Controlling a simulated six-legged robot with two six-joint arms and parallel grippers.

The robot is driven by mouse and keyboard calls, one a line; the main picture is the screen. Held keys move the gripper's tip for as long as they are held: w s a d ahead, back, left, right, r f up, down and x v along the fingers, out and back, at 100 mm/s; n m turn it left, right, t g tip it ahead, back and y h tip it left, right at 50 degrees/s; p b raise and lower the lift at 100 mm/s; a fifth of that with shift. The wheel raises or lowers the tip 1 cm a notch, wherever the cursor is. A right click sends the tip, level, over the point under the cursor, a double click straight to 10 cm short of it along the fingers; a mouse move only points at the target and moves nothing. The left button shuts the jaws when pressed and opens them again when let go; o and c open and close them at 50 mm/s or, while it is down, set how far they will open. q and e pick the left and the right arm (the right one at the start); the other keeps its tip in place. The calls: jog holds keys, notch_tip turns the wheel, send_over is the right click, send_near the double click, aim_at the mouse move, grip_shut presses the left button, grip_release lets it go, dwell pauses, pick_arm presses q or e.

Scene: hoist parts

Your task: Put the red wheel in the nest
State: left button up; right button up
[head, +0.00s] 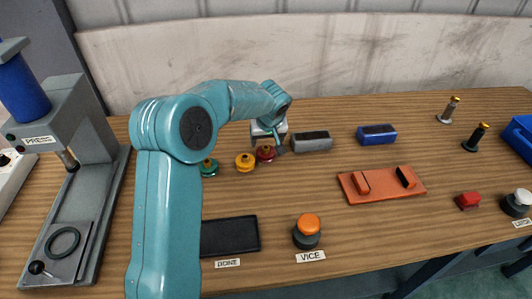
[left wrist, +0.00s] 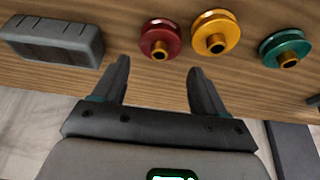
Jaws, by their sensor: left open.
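The red wheel (head: 266,155) stands on the wooden bench, with a brass hub. In the left wrist view the red wheel (left wrist: 158,37) is just beyond the fingertips, roughly centred between them. My left gripper (head: 269,138) is open and empty, close to the red wheel; its two dark fingers (left wrist: 158,70) are spread apart in the left wrist view. Nothing is labelled as a nest; a black ring (head: 63,243) lies on the plate at the base of the press (head: 85,140). My right gripper is not in view.
A yellow wheel (head: 245,162) and a green wheel (head: 208,167) stand left of the red one. A grey block (head: 312,142) and a blue block (head: 376,134) are to its right. An orange vice (head: 385,188), black tray (head: 228,237) and orange button (head: 308,226) are nearer.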

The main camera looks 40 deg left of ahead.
aim_at(266, 148)
pick_arm(q)
jog(key=shift+a+f, duration=0.3)
jog(key=shift+f, duration=0.35)
jog(key=p+x, duration=0.1)
jog(key=x, duration=0.4)
jog(key=shift+w+f, duration=0.15)
jog(key=c, duration=1.3)
